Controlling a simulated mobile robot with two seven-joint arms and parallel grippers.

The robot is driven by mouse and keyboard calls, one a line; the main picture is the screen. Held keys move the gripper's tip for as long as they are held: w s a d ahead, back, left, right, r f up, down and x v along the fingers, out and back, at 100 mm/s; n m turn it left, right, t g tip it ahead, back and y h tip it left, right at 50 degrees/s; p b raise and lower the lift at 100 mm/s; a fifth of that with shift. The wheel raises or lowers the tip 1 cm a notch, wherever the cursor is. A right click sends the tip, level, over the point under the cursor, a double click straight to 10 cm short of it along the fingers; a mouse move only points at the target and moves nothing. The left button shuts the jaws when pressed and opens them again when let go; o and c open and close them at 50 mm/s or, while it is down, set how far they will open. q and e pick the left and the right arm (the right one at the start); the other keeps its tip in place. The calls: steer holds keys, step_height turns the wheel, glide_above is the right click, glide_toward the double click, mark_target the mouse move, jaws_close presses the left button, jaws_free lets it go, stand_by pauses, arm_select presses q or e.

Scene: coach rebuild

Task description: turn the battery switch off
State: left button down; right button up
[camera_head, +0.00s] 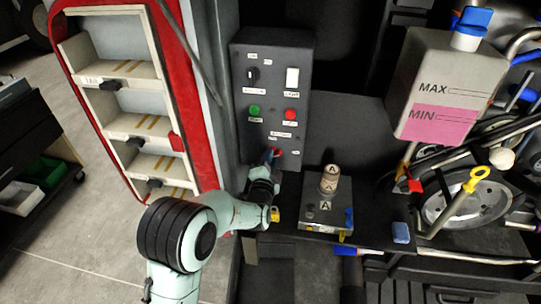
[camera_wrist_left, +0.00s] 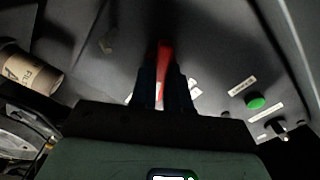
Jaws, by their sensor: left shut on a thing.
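The battery switch is a red handle (camera_head: 278,151) low on the dark control box (camera_head: 300,60), under the red button. In the left wrist view the red handle (camera_wrist_left: 164,58) stands between my two dark fingers. My left gripper (camera_head: 270,155) reaches up to the box from below and is shut on this handle. The fingers hide part of the handle and most of its label. In the left wrist view my left gripper (camera_wrist_left: 165,85) points straight at the panel face. My right gripper is not in view.
A coolant tank (camera_head: 450,70) hangs at upper right.

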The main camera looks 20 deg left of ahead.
arm_select(q)
steer(key=m+p, duration=0.1)
steer(key=m, duration=0.2)
steer(key=shift+m, duration=0.3)
steer(key=shift+m+p, duration=0.3)
steer(key=shift+m, duration=0.9)
steer(key=c, duration=0.9)
jaws_free()
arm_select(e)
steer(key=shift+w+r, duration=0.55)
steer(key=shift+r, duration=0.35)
arm_select(q)
steer(key=shift+s, duration=0.1)
steer(key=shift+b+v, duration=0.8)
steer(key=shift+v, duration=3.65)
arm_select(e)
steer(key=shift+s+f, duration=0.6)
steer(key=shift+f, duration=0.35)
